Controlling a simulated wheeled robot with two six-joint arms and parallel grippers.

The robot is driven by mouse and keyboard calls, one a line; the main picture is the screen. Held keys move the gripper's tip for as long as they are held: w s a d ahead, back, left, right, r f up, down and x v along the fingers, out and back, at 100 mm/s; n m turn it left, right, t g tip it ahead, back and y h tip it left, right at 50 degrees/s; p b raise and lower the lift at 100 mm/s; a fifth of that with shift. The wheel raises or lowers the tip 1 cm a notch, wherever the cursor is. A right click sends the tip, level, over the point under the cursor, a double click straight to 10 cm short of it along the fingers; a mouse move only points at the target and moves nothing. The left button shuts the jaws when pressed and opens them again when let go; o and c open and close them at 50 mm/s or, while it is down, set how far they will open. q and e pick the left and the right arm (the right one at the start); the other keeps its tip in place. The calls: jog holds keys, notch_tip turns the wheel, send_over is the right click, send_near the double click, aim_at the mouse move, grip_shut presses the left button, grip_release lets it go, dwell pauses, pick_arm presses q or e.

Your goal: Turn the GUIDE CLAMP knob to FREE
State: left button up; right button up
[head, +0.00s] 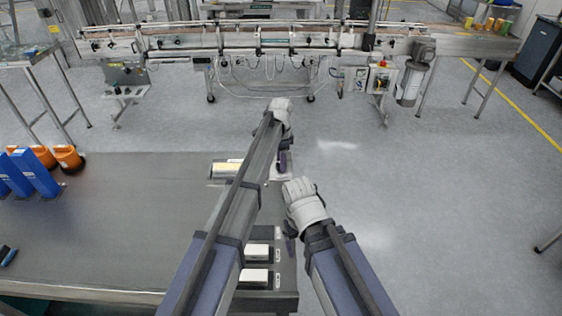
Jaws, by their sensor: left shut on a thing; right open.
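My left gripper (283,160) is the higher one. It points down over a pale plate (281,177) at the far right corner of the dark bench. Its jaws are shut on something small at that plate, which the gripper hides. I cannot read a GUIDE CLAMP label or see a knob's pointer, so the knob's setting does not show. My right gripper (291,228) is open, lower in the view, beside the bench's right edge. Its own wrist mostly hides it, and no object shows in it.
The dark bench (130,215) fills the lower left. White-topped blocks (257,253) line the right edge. Blue containers (35,172) and orange ones (68,158) stand at left. A conveyor (250,42) crosses behind clear floor.

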pick_arm(q)
grip_shut()
jog(key=n, duration=0.9)
jog(key=shift+n, duration=0.3)
jog(key=n, duration=0.4)
jog(key=shift+n, duration=2.1)
jog(key=shift+d, duration=0.1)
